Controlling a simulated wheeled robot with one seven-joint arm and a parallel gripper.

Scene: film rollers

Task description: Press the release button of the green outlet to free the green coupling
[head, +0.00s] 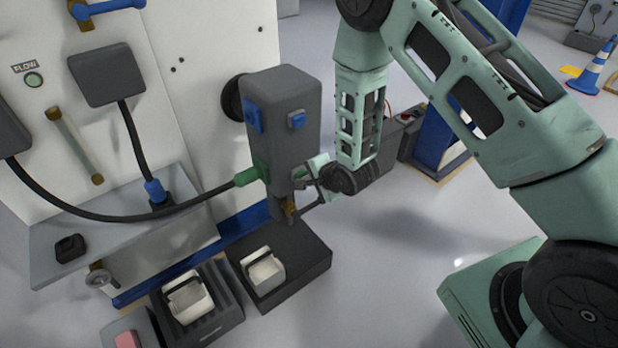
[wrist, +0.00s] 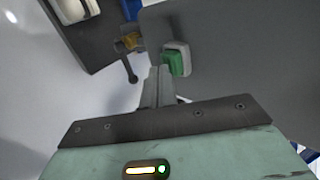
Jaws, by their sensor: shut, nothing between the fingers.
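The grey outlet block (head: 283,110) stands upright beside the white cabinet. The green coupling (head: 247,177) sits against its lower left side, with a black hose running left from it. In the wrist view, a green button (wrist: 175,62) in a pale surround is on the grey block face (wrist: 225,50). My gripper (wrist: 160,72) is shut and empty, its fingertips close beside the button's lower left edge. I cannot tell whether they touch it. In the head view my gripper (head: 304,179) is at the block's lower right side, and the button is hidden there.
Blue fittings (head: 297,119) are on the block's upper part. A brass valve (head: 289,209) with a dark handle is just below my gripper. A dark base (head: 310,262) and a tray with a white item (head: 188,300) stand below. Open floor lies to the right.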

